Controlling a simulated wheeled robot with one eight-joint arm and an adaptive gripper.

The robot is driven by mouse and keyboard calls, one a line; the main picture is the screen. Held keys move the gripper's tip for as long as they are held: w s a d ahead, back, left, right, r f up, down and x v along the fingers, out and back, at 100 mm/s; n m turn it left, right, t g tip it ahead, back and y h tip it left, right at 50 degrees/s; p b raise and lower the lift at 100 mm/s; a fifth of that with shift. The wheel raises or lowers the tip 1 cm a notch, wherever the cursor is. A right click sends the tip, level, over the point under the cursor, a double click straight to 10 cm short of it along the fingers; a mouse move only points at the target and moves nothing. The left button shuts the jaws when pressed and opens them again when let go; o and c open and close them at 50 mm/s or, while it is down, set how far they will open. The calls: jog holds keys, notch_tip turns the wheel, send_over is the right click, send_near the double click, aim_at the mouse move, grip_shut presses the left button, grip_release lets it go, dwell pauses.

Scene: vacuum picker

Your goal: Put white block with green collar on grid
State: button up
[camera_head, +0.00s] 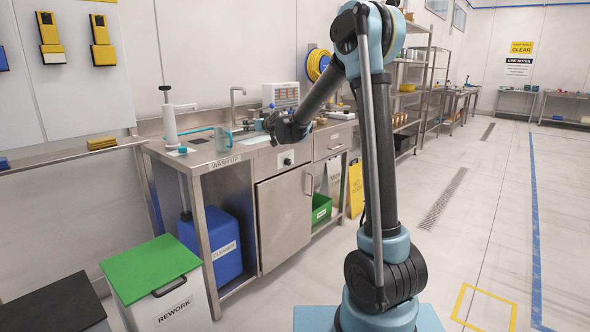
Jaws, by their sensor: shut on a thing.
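My gripper (283,128) is dark and small in this view, at the end of my arm over the steel wash-up counter (215,158). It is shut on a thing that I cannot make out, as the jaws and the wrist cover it. I cannot pick out a white block with a green collar anywhere in this view. I cannot pick out the grid with certainty either; the counter around the sink is partly hidden by my arm.
A clear mug (223,140) and a tall white pump (171,122) stand on the counter left of my gripper. A tap (234,100) and a white box with a chart (284,95) are behind. A green-lidded rework bin (150,268) stands front left. Floor at right is clear.

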jog(key=w+d+f+m+t+h, duration=0.1)
jog(key=d+f, duration=0.4)
jog(key=d, duration=0.7)
jog(key=w+d+f+m+t+h, duration=0.1)
jog(key=w+d+f+m+h, duration=0.2)
jog(key=d, duration=1)
jog(key=w+d+f+m+h, duration=0.2)
jog(key=w+d+f+h, duration=0.1)
jog(key=d+f, duration=0.6)
jog(key=d+h, duration=0.1)
jog(key=d, duration=0.3)
jog(key=shift+w+m+t+h, duration=0.3)
jog(key=shift+t+h, duration=0.1)
